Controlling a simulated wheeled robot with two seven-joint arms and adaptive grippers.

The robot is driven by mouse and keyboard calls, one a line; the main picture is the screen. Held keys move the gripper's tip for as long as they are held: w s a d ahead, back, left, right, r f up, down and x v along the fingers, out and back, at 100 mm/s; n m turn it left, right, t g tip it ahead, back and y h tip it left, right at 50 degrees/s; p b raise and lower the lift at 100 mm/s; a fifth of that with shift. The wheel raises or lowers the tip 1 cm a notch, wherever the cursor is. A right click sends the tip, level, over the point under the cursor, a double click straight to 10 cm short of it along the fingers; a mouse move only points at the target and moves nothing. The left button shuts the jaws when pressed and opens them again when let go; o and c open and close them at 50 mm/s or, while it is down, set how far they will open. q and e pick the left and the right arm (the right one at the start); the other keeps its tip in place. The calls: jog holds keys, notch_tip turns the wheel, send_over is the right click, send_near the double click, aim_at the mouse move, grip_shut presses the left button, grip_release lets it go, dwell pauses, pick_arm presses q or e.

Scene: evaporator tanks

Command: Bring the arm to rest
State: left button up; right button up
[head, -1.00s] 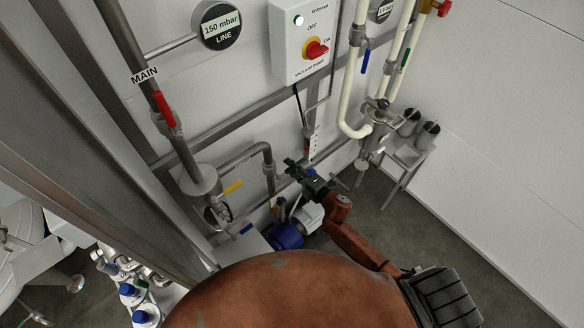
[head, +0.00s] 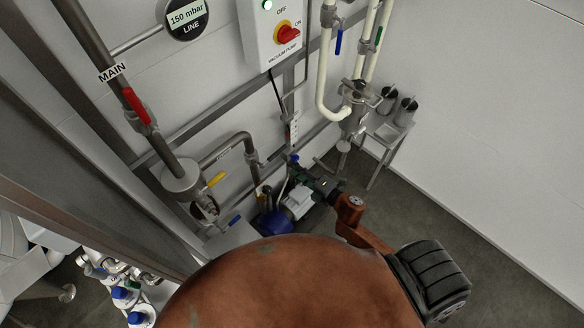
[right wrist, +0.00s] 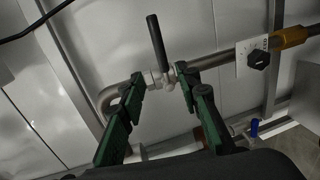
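My right gripper (head: 300,172) is at the end of my brown arm, low in front of the wall pipes in the head view. In the right wrist view its two green fingers (right wrist: 160,92) stand wide apart with nothing held between them. Beyond the fingertips is a metal pipe (right wrist: 210,60) with a black lever handle (right wrist: 157,48) pointing up. I cannot tell how far the fingertips are from it. My left gripper is in neither view.
A blue pump (head: 275,222) sits beneath my right gripper. The main pipe with a red handle (head: 137,105), a yellow handle (head: 216,180) and the vacuum pump switch box (head: 270,35) are on the wall. A small steel stand (head: 385,135) is behind. Floor at right is clear.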

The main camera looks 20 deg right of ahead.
dwell(0.4)
jog(key=s+d+f+m+g+h+b, duration=0.1)
jog(key=d+f+m+h, duration=0.2)
jog(key=f, duration=0.5)
jog(key=s+d+f+m+g, duration=0.1)
jog(key=s+d+f+m, duration=0.2)
jog(key=f, duration=0.6)
jog(key=s+d+f+m+g+h, duration=0.1)
jog(key=s+d+f+m, duration=0.1)
jog(key=s+f, duration=0.35)
jog(key=s+d+f+m+g+h+b, duration=0.1)
jog(key=s+d+f+m+g, duration=0.1)
jog(key=f, duration=0.6)
jog(key=s+d+f+m+g+h, duration=0.1)
jog(key=s+d+f+m, duration=0.15)
jog(key=f, duration=0.35)
jog(key=s+a+f+m+g, duration=0.1)
jog(key=s+f+m+g, duration=0.1)
jog(key=s+f, duration=0.4)
jog(key=s+a+f+m+g+b, duration=0.1)
jog(key=s+f+m+g, duration=0.2)
jog(key=s+f, duration=0.4)
jog(key=s+a+f+m+g, duration=0.1)
jog(key=s+f, duration=0.5)
jog(key=s, duration=1.4)
jog(key=m+g, duration=0.1)
jog(key=m, duration=0.1)
jog(key=shift+s+a+f+m+g+b, duration=0.15)
jog(key=shift+s+f+m+g+b, duration=0.15)
jog(key=shift+s+m, duration=0.05)
